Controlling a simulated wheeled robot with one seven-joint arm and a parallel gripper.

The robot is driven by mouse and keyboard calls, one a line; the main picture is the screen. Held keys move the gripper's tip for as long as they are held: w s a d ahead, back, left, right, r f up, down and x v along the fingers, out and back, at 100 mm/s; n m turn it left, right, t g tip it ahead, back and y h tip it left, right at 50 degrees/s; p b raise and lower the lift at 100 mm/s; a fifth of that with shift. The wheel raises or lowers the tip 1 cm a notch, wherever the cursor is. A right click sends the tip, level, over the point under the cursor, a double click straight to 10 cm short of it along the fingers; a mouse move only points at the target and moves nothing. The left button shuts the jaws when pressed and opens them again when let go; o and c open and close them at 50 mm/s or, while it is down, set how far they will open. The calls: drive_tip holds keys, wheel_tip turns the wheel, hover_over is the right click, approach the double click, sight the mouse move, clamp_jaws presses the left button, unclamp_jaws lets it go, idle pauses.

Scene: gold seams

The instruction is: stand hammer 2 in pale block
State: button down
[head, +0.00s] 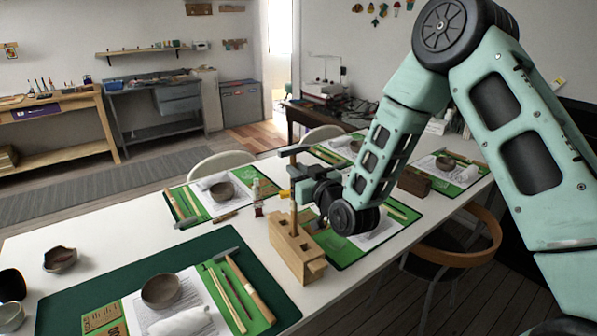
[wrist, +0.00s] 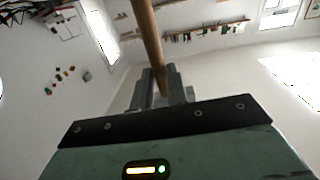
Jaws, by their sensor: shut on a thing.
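My gripper (head: 295,190) is shut on the wooden handle of an upright hammer (head: 293,207), with the hammer's head at the top. In the wrist view, the handle (wrist: 147,30) rises between the gripper's fingers (wrist: 162,88). The pale block (head: 291,255), a long wooden block with holes in its top, stands on the white table right below. The handle's lower end meets the block's top in the head view; I cannot tell how deep it sits in a hole. The hammer's number cannot be read.
Another hammer (head: 247,285) lies on the front green mat (head: 66,303), near a brown bowl (head: 161,290) and a white cloth (head: 184,323). A further hammer (head: 190,221) lies on the mat behind. A small bottle (head: 257,196) stands close behind my gripper. A darker block (head: 413,183) stands further right.

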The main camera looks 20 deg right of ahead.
wheel_tip(320, 180, down, 8)
drive_tip(key=b, duration=0.7)
drive_tip(key=shift+r, duration=0.25)
idle(2.0)
drive_tip(key=c, duration=1.3)
unclamp_jaws()
drive_tip(key=shift+s+b, duration=0.1)
drive_tip(key=shift+b, duration=0.2)
drive_tip(key=b+v, duration=0.2)
drive_tip(key=v, duration=0.7)
drive_tip(key=shift+r+p, duration=1.85)
drive_tip(key=shift+r, duration=1.1)
